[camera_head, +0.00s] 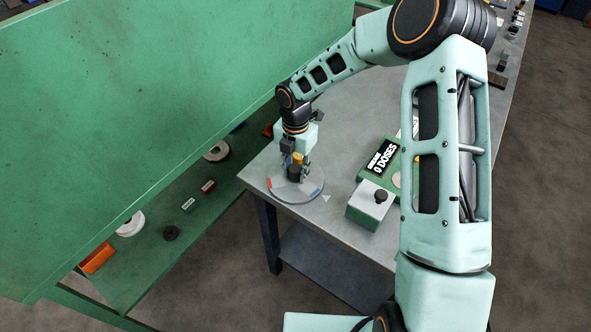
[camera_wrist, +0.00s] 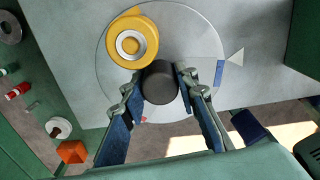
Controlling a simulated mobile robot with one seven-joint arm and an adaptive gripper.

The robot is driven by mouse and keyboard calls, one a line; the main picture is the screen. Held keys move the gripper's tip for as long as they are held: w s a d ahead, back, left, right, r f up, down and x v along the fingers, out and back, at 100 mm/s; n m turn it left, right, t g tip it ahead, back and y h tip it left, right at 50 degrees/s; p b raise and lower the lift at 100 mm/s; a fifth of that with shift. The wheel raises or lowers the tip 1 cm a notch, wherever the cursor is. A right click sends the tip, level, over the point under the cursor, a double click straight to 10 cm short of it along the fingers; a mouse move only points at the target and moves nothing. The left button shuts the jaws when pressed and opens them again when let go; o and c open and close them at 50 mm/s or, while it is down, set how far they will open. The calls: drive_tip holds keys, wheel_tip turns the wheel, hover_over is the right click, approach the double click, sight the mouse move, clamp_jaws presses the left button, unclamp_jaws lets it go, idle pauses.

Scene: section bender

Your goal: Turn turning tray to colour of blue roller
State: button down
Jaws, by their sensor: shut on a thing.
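The turning tray is a clear round disc (camera_head: 312,181) at the table's front left corner; it also shows in the wrist view (camera_wrist: 195,25). My gripper (camera_head: 296,170) reaches down over it and is shut on a dark round knob (camera_wrist: 159,82) standing on the disc. A yellow roller (camera_wrist: 148,28) with a pale ring on top sits beside the knob. A blue mark (camera_wrist: 219,73) on the rim lies close to a pale triangle pointer (camera_wrist: 236,57), its upper end near the tip. A red mark (camera_head: 270,183) is at the left rim. I see no blue roller.
A large green machine (camera_head: 140,110) with a lower shelf is on the left. Table edges (camera_head: 292,212) lie close to the tray.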

sight(295, 168)
drive_tip(key=c, duration=1.5)
unclamp_jaws()
drive_tip(key=shift+r, duration=0.1)
wheel_tip(295, 168, up, 12)
drive_tip(key=shift+f, duration=0.1)
